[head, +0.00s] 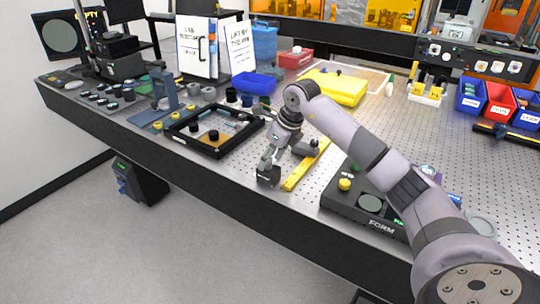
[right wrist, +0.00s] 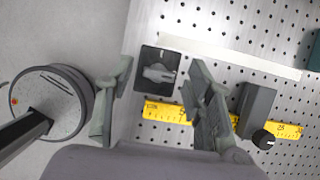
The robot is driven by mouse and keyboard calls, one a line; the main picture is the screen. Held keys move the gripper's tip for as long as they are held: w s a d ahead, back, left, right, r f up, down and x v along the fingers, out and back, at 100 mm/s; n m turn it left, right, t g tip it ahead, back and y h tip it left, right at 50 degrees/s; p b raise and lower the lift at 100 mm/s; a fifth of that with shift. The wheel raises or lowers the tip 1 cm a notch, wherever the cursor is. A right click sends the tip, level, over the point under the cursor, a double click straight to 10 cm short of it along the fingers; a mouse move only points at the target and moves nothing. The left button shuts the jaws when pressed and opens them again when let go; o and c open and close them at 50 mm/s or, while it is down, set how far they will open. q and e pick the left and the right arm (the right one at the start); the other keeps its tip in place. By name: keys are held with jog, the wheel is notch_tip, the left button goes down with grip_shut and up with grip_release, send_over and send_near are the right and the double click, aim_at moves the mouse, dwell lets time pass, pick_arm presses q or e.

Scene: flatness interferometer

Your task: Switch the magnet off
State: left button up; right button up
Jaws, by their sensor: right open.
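In the right wrist view, a small black block with a grey lever-like knob (right wrist: 159,73) sits on the perforated table near its front edge. I take this to be the magnet's switch. In the head view a dark block (head: 268,178) shows at the same edge, partly behind my gripper. My right gripper (right wrist: 157,103) is open, its two fingers apart on either side of the knob in the wrist view, nothing held. I cannot tell whether it touches the knob. In the head view the right gripper (head: 284,158) hangs low over the front edge. My left gripper is out of view.
A yellow ruler (right wrist: 165,113) lies beside the block. A grey block (right wrist: 257,106) with a black knob stands near it. A black frame (head: 185,143) lies left of the gripper, and a black FORM instrument (head: 375,227) lies right.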

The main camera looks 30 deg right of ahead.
jog(key=shift+c, duration=0.3)
grip_shut()
dwell(0.4)
jog(key=shift+n, duration=0.5)
jog(key=n, duration=0.2)
jog(key=n+y, duration=0.1)
jog(key=shift+w+d+n+g+y, duration=0.1)
jog(key=shift+d+n+g+y, duration=0.05)
jog(key=shift+n+g+y, duration=0.2)
jog(key=n, duration=0.2)
jog(key=n+g, duration=0.1)
jog(key=n, duration=0.1)
jog(key=shift+w+r+n+g+y, duration=0.1)
jog(key=shift+w+n+g+y, duration=0.05)
jog(key=shift+n+g+y, duration=0.15)
jog(key=n+g, duration=0.1)
jog(key=n, duration=0.3)
jog(key=shift+w+n+g+y+b, duration=0.1)
jog(key=shift+n+g+y+b, duration=0.15)
jog(key=shift+g+b, duration=0.1)
jog(key=n+g, duration=0.1)
jog(key=n, duration=0.3)
jog(key=shift+w+g, duration=0.1)
jog(key=shift+g, duration=0.2)
